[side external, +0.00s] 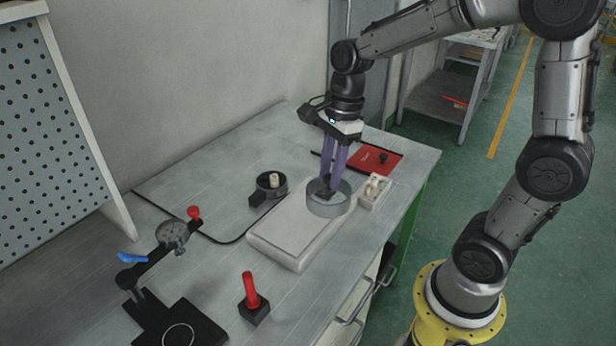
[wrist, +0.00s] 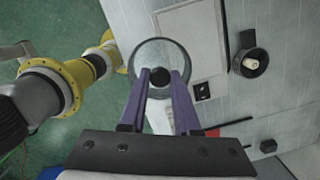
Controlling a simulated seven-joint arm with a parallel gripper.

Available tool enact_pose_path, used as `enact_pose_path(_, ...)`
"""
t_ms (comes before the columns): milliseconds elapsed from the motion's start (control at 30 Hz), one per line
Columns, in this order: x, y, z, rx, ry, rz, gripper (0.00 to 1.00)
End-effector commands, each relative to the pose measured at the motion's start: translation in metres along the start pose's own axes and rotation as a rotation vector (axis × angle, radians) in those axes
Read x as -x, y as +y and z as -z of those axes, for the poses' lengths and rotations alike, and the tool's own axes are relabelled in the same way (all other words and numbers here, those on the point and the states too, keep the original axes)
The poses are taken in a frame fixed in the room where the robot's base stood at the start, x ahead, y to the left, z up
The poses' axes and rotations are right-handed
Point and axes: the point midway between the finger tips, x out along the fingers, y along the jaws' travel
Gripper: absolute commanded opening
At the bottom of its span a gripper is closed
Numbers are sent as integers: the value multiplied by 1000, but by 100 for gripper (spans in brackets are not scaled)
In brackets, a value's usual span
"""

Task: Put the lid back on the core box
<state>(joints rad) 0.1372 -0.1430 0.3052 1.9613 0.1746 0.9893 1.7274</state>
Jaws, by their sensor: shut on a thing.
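My gripper (side external: 329,190) points down with its purple fingers shut on the dark knob of a round grey lid (side external: 329,206). I cannot tell surely whether this container is the core box.
A small white box (side external: 374,192) with cream pieces stands close right of the lid. The white slab (side external: 290,235) lies nearer the camera. A red mat (side external: 375,160) lies behind. A dial gauge stand (side external: 172,236) and red-handled tool (side external: 251,292) stand at front left.

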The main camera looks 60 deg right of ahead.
Motion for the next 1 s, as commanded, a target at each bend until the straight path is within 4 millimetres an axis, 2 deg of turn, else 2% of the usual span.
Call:
enact_pose_path(100,12,21,6,1,-1,5,0)
enact_pose_path(300,23,43,13,1,0,4,0)
enact_pose_path(400,27,48,14,13,0,2,0)
enact_pose_path(500,38,42,11,23,0,1,0)
enact_pose_path(567,46,31,8,32,0,-1,0)
enact_pose_path(733,68,-20,-5,54,1,-6,0)
enact_pose_path(1000,76,-105,-18,71,1,-11,0)
